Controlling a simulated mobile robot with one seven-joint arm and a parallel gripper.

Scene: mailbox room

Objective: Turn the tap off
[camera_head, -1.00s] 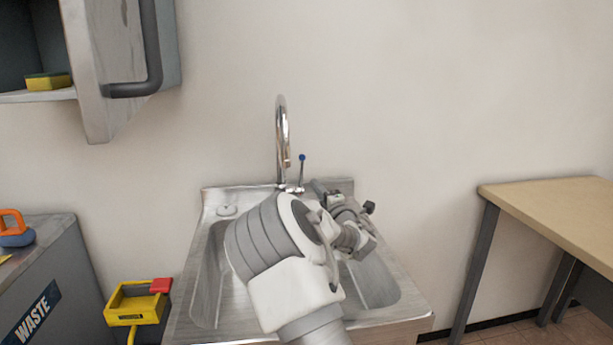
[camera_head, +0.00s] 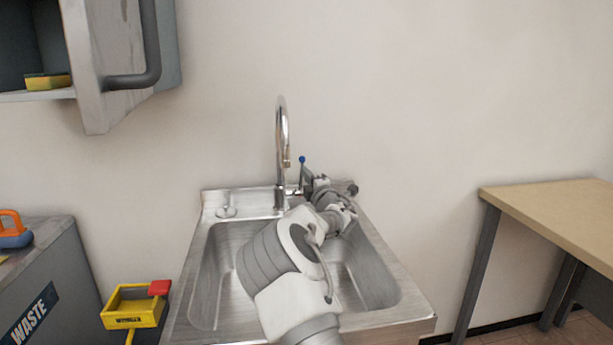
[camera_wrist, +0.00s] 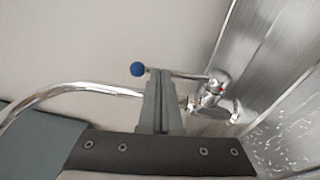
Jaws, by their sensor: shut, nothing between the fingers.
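The chrome tap (camera_head: 281,140) stands at the back of the steel sink (camera_head: 213,265), its spout curving up. Its thin lever with a blue ball end (camera_head: 302,159) rises to the right of the spout. The wrist view shows the blue ball (camera_wrist: 138,69), the lever rod, the tap body (camera_wrist: 212,95) and the spout (camera_wrist: 62,92). My gripper (camera_wrist: 160,78) is shut and empty, its fingertips right beside the lever; I cannot tell whether they touch it. In the head view my gripper (camera_head: 307,178) is partly hidden by my wrist.
A wooden table (camera_head: 560,212) stands to the right. A grey waste bin (camera_head: 45,285) and a yellow caddy (camera_head: 135,306) are at the left. An open wall cabinet door (camera_head: 100,65) hangs at upper left. Wall space above the sink is clear.

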